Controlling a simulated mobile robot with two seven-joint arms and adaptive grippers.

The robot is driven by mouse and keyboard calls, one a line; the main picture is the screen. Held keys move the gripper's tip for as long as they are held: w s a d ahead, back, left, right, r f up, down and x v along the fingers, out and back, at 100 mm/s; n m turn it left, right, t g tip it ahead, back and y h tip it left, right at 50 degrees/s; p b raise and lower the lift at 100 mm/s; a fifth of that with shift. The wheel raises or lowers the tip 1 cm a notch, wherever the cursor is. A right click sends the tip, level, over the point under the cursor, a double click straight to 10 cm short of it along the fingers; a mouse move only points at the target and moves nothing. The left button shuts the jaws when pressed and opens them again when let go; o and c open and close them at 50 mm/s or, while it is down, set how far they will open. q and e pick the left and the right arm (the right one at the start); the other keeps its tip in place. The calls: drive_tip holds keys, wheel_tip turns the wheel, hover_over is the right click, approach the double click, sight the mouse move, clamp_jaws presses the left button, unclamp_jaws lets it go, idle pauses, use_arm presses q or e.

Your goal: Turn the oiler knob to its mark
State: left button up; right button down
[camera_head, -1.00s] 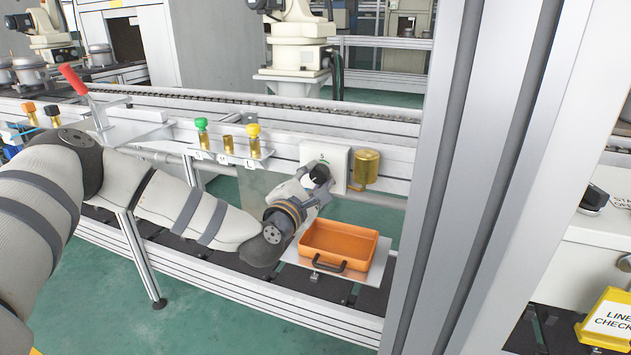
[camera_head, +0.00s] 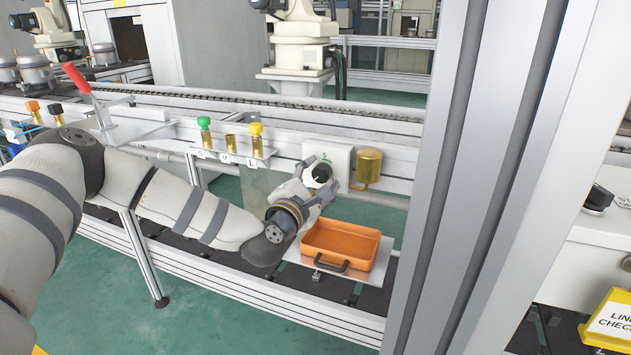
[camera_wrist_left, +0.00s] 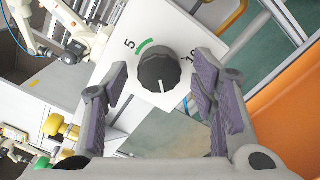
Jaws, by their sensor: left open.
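The oiler knob (camera_wrist_left: 159,72) is black and ridged, with a white pointer line, on a white plate (camera_wrist_left: 182,35) printed with a 5, a green arc and a 10. In the left wrist view the pointer line lies toward the bottom of the picture, away from the green arc. The knob also shows in the head view (camera_head: 318,174), partly behind the gripper. My left gripper (camera_wrist_left: 160,100) is open, its two purple-padded fingers on either side of the knob, with gaps to it. The gripper also shows in the head view (camera_head: 318,188). My right gripper is out of view.
A brass oil cup (camera_head: 368,166) is beside the plate. An orange tray (camera_head: 340,245) with a black handle sits below the gripper. A rack with green-topped (camera_head: 204,123) and yellow-topped (camera_head: 255,130) brass fittings is left. A metal post (camera_head: 480,150) rises at right.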

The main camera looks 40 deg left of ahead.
use_arm(q)
drive_tip(key=v, duration=1.1)
drive_tip(key=shift+s, duration=0.4)
